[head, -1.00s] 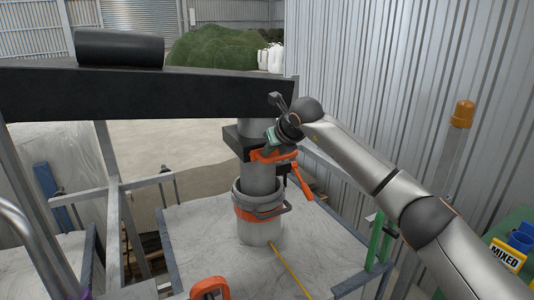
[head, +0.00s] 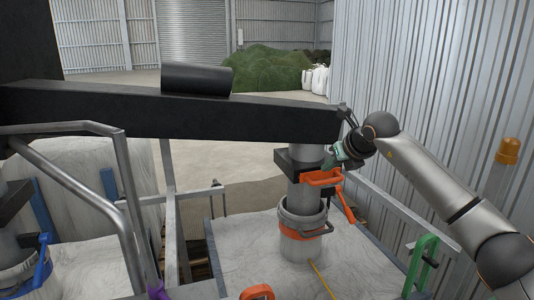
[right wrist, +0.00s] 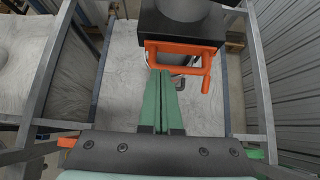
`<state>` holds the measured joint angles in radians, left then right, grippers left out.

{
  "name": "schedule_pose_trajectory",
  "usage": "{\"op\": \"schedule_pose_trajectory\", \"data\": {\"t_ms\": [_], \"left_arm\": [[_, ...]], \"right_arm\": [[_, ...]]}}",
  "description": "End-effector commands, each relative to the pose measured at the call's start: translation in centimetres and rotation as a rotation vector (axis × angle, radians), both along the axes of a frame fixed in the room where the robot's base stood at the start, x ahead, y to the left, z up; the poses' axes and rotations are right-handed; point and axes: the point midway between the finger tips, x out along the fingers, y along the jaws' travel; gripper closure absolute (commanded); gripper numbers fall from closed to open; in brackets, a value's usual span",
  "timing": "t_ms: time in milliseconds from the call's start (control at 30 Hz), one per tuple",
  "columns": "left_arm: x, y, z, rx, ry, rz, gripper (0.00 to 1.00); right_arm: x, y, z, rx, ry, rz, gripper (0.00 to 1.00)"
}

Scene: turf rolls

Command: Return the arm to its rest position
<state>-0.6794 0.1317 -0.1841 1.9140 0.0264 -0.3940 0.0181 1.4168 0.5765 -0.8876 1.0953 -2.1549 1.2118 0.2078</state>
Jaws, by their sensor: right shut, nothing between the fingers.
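My right gripper (head: 335,160) is shut and empty. It is beside the upper part of a grey vertical pipe (head: 305,205), close to an orange handle frame (head: 322,177) under a black block (head: 291,158). In the right wrist view its green fingers (right wrist: 161,80) are together, with the tips near the orange frame (right wrist: 185,48); I cannot tell if they touch it. My right arm reaches in from the lower right. My left gripper is not in view.
A thick black beam (head: 215,118) crosses above the pipe. A grey ring clamp with an orange band (head: 303,230) circles the pipe lower down. Metal rails (head: 130,200) stand at left. A corrugated wall (head: 440,70) is close on the right, with an orange beacon (head: 508,150).

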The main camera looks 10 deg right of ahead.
Motion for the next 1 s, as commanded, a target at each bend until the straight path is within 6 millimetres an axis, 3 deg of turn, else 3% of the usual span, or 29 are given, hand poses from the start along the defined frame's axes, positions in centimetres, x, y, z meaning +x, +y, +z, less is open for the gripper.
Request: {"op": "schedule_pose_trajectory", "data": {"t_ms": [133, 267, 300, 400, 500, 633, 767, 867, 1000], "left_arm": [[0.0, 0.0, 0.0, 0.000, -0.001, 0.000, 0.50], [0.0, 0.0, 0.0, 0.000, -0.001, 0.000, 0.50], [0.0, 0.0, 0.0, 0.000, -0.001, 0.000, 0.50], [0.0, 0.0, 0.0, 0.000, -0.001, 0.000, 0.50], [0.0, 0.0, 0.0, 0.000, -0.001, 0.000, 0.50], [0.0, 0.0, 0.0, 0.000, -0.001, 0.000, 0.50], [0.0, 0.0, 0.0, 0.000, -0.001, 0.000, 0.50], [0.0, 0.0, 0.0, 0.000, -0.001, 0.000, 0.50], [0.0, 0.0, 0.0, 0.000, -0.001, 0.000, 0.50]], "right_arm": [[-0.1, 5.0, -2.0, 0.114, -0.031, 0.108, 1.00], [-1.9, 13.7, -3.9, 0.390, -0.100, 0.274, 1.00], [-2.9, 16.4, -4.0, 0.503, -0.125, 0.317, 1.00], [-5.6, 21.1, -3.2, 0.798, -0.184, 0.368, 1.00], [-8.0, 23.2, -1.9, 1.101, -0.231, 0.347, 1.00], [-10.3, 22.3, -0.7, 1.486, -0.280, 0.203, 1.00], [-11.7, 18.4, -1.8, 1.824, -0.308, -0.064, 1.00], [-12.8, 14.5, -4.6, 2.034, -0.309, -0.343, 1.00], [-15.7, 9.3, -11.4, 2.221, -0.278, -0.822, 1.00]]}}
